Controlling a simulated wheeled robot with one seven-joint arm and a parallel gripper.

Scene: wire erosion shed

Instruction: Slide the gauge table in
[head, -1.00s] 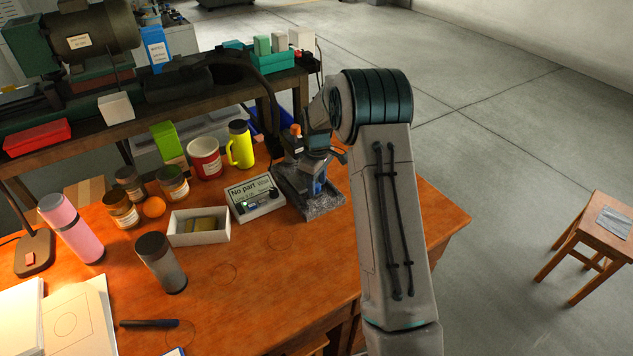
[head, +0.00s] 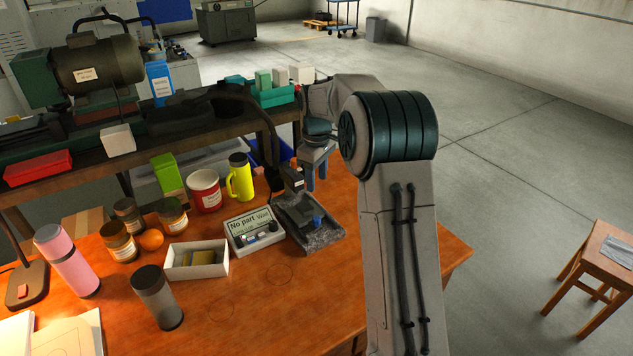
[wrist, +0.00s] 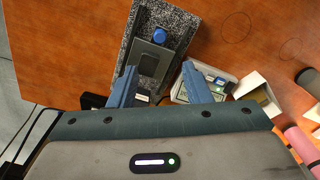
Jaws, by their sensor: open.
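The gauge stands on a speckled granite base (head: 318,240) on the orange wooden table. Its grey sliding table (wrist: 148,62) carries a blue knob (wrist: 159,36), which also shows in the head view (head: 317,221). A dark upright part of the gauge (head: 292,178) stands at its back. The display box (head: 254,231) just left of the gauge reads "No part". My gripper (head: 316,178) is above the back of the gauge in the head view. In the wrist view its two blue fingers (wrist: 159,68) are apart with nothing held between them, and the knob lies beyond their tips.
A white tray (head: 197,273) holding dull yellowish parts lies left of the display. A yellow flask (head: 240,178), red mug (head: 205,190) and jars stand behind. A dark bench (head: 190,125) runs along the back. The tabletop in front of the gauge is clear.

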